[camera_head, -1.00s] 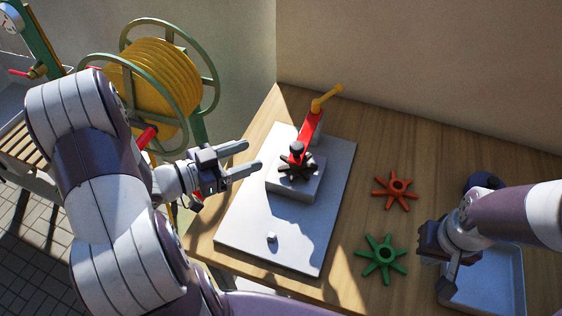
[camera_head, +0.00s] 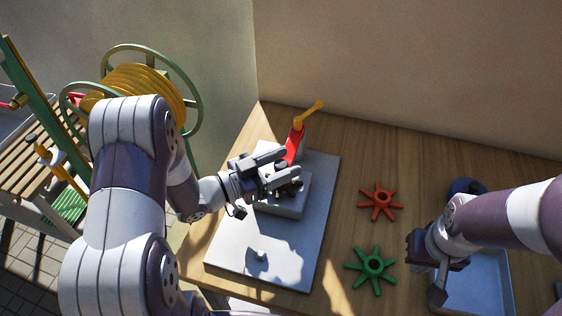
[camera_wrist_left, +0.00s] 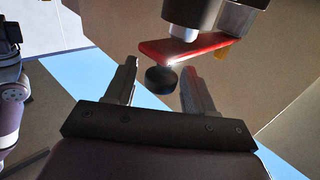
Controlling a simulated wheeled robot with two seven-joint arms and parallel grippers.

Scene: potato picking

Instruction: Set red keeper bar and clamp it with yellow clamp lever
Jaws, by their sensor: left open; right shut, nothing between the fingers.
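The red keeper bar (camera_head: 295,143) slopes up at the back of a fixture on a grey plate (camera_head: 235,245). The yellow clamp lever (camera_head: 313,111) sticks up from its far end. My left gripper (camera_head: 293,168) is open at the near end of the bar, over the fixture block (camera_head: 285,208), and partly hides it. In the left wrist view, a black round knob (camera_wrist_left: 161,79) shows between the open fingers, with the red bar (camera_wrist_left: 185,48) just beyond; contact cannot be told. My right gripper (camera_head: 437,290) is shut and empty over a tray at the right.
An orange star wheel (camera_head: 381,201) and a green star wheel (camera_head: 371,265) lie on the wooden table right of the plate. The light tray (camera_head: 495,270) and a dark blue object (camera_head: 466,187) are at the right. A yellow hose reel (camera_head: 140,87) stands at the back left.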

